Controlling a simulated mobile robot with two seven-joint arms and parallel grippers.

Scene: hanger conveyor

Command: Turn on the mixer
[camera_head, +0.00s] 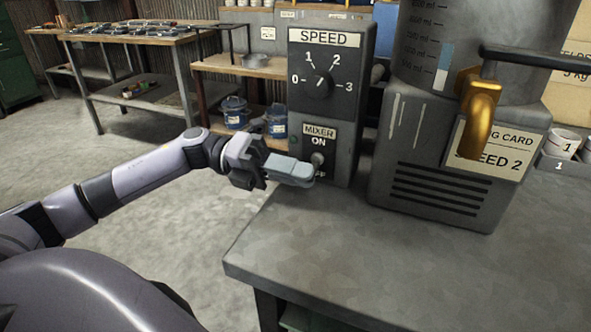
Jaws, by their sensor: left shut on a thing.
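The mixer's grey control box (352,110) stands at the back of the table. Its upper panel has a black SPEED dial (317,85) with marks 0 to 3; its pointer looks turned up, roughly toward 2. Below is the MIXER panel (330,135) with ON at the top and a small round switch (318,158); the lower label is partly hidden. My left gripper (302,177) reaches in from the left, its grey fingers shut at the switch's lower part, hiding it. The mixer (431,190) stands to the right. My right gripper is out of view.
White cups (562,143) stand at the right edge. The table top (400,270) in front is clear. Blue tins (235,112) sit on a shelf behind.

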